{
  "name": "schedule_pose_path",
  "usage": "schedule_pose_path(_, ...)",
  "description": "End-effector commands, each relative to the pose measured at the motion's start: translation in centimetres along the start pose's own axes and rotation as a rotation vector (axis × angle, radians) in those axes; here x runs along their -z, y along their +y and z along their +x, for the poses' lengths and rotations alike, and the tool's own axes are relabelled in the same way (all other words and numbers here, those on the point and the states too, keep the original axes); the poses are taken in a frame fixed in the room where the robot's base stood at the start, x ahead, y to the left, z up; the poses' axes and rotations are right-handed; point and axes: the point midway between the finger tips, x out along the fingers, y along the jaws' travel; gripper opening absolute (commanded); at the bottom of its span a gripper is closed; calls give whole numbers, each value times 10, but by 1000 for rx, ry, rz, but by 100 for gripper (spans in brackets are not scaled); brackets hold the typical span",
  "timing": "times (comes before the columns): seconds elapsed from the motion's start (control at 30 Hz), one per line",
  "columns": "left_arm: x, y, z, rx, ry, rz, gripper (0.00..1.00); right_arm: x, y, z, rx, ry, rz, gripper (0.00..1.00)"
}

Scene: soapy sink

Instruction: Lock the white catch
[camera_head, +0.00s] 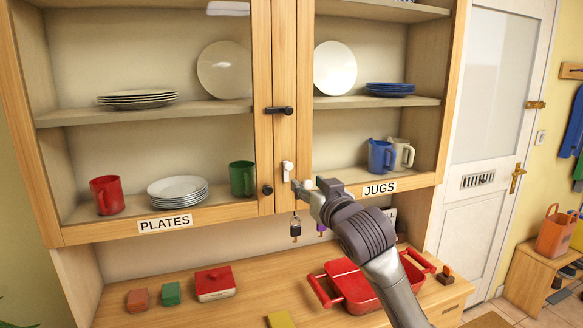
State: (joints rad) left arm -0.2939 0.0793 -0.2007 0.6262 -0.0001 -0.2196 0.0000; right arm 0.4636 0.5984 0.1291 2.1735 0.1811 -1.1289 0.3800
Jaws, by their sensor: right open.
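The small white catch (288,169) sits on the wooden frame where the two cupboard doors meet, low down on the left door's side. My right gripper (301,186) is open just below and to the right of the catch. I cannot tell whether its fingers touch the catch. A black handle (280,110) is mounted higher on the door frame, and a dark round knob (267,190) is at the lower left of the catch. My left gripper is out of view.
Dark keys (295,228) hang below my right gripper. Behind the doors are plates (178,190), a red mug (107,195), a green mug (242,178) and jugs (381,156). A red tub (350,285) stands on the counter (190,311) beneath my right arm.

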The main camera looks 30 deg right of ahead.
Motion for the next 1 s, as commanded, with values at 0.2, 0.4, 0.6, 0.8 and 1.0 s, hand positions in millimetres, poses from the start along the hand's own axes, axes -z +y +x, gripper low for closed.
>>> schedule_pose_path(0.2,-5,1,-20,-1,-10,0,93,4,0,48,-1,-4,1,49)
schedule_pose_path(0.4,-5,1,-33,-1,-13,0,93,3,0,88,-1,-2,0,49)
schedule_pose_path(0.6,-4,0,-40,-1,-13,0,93,1,0,112,0,-2,0,49)
schedule_pose_path(0.8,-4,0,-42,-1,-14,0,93,-1,0,119,1,-1,-1,49)
schedule_pose_path(1.0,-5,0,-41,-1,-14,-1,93,-1,0,119,1,-1,-1,49)
